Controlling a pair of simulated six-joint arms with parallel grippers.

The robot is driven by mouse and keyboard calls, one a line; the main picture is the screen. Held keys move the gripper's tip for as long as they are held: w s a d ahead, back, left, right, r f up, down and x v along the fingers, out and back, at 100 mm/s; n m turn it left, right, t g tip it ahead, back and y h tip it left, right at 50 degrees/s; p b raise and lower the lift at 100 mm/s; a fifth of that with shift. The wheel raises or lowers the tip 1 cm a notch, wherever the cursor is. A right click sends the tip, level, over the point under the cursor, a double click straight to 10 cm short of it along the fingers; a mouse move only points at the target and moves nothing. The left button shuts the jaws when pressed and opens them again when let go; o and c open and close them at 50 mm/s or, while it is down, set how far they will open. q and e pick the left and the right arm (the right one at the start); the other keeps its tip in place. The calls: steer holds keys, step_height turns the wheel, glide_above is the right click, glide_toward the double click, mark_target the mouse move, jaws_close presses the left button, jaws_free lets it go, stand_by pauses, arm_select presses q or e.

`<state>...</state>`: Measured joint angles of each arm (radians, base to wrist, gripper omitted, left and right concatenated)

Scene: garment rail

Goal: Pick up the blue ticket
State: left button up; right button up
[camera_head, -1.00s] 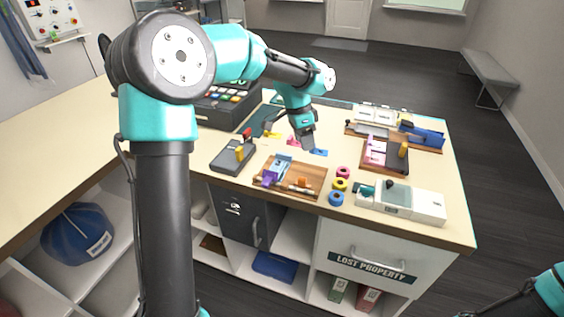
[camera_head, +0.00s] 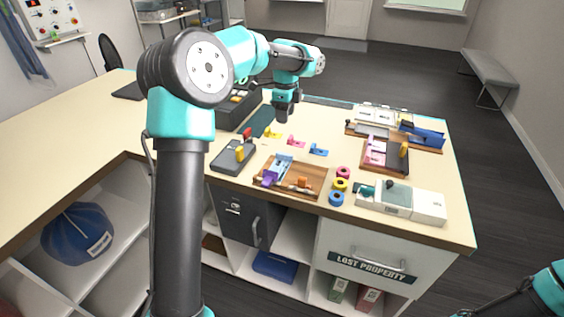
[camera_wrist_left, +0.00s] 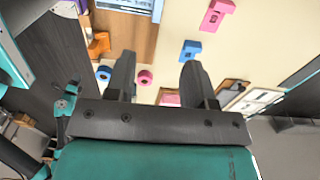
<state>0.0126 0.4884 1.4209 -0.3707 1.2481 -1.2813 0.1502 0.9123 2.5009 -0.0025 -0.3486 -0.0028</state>
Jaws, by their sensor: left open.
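The blue ticket (camera_head: 319,150) lies on the pale counter, to the right of a pink ticket (camera_head: 296,142) and a yellow ticket (camera_head: 272,133). It also shows in the left wrist view (camera_wrist_left: 189,48), just beyond the right fingertip. My left gripper (camera_head: 284,113) is open and empty. It hangs above the counter, up and to the left of the blue ticket and apart from it. Its two fingers point forward in the left wrist view (camera_wrist_left: 156,62). My right gripper is out of the picture.
A wooden tray (camera_head: 322,176) with purple and orange pieces lies in front of the tickets. Tape rolls (camera_head: 340,184) and a white device (camera_head: 428,206) stand at the front right. A dark block with levers (camera_head: 226,158) is at the left. Bare counter surrounds the blue ticket.

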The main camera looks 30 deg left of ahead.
arm_select(q)
glide_above(284, 154)
step_height(284, 154, down, 11)
steer(key=shift+w+d+f, duration=0.1)
steer(key=shift+w, duration=0.05)
stand_by(0.4)
steer(key=shift+f, duration=2.6)
jaws_close()
